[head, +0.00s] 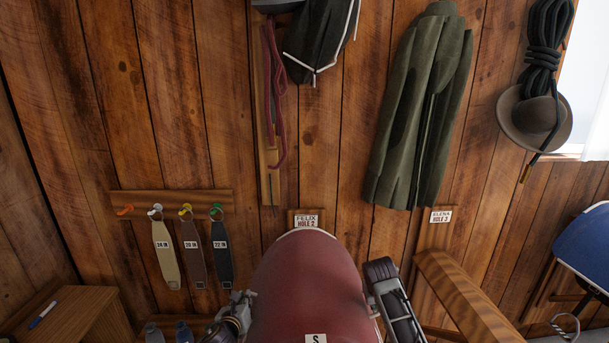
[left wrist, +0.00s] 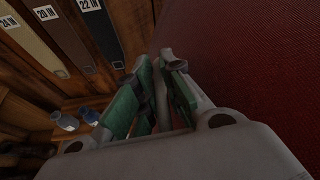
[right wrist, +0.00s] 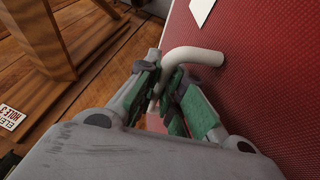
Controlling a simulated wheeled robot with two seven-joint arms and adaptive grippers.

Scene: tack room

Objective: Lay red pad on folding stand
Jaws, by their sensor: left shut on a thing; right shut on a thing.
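The red pad (head: 305,285) is large and rounded, with a pale edge and a white label marked S. It stands between my two grippers in the head view's lower middle; its bottom is cut off. My left gripper (head: 238,303) is at its left edge; the left wrist view shows the fingers closed by a grey piece beside the red surface (left wrist: 255,75). My right gripper (head: 377,308) is at its right edge, shut on a cream curved handle (right wrist: 200,57) beside the red surface. I cannot pick out the folding stand with certainty.
A wooden beam (head: 470,290) stands right of the pad below the ELENA sign (head: 440,217). A blue padded thing (head: 585,250) is at the far right. Straps (head: 192,255) hang at left above two bottles (head: 183,332). A wooden cabinet (head: 70,315) is lower left.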

